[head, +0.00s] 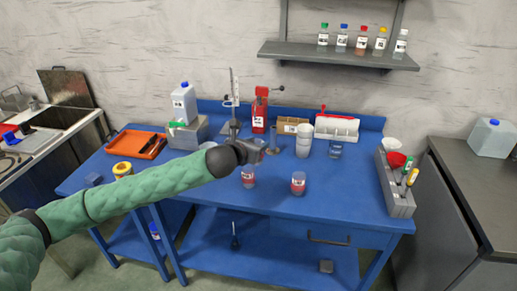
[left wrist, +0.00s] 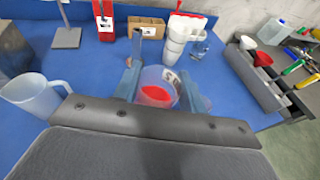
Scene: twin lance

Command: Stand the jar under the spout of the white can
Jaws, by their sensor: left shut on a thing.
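The white can (head: 184,104) with a blue cap stands on a grey block (head: 188,134) at the back left of the blue table. A small green part shows low at its front, perhaps the spout. My left gripper (head: 260,150) is over the table's middle, well right of the can. In the left wrist view its two fingers (left wrist: 160,88) are shut on a clear jar (left wrist: 152,76). Red shows in or through the jar; I cannot tell which. Two red-filled containers, one below the gripper (head: 248,179) and one to its right (head: 298,184), stand on the table.
White stacked cups (head: 304,142), a red stand (head: 260,112) and a cardboard box (head: 291,125) are at the back. An orange tray (head: 136,144) lies left. A grey tool bin (head: 396,195) is right. A translucent jug (left wrist: 36,96) is left of the gripper. The front right is clear.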

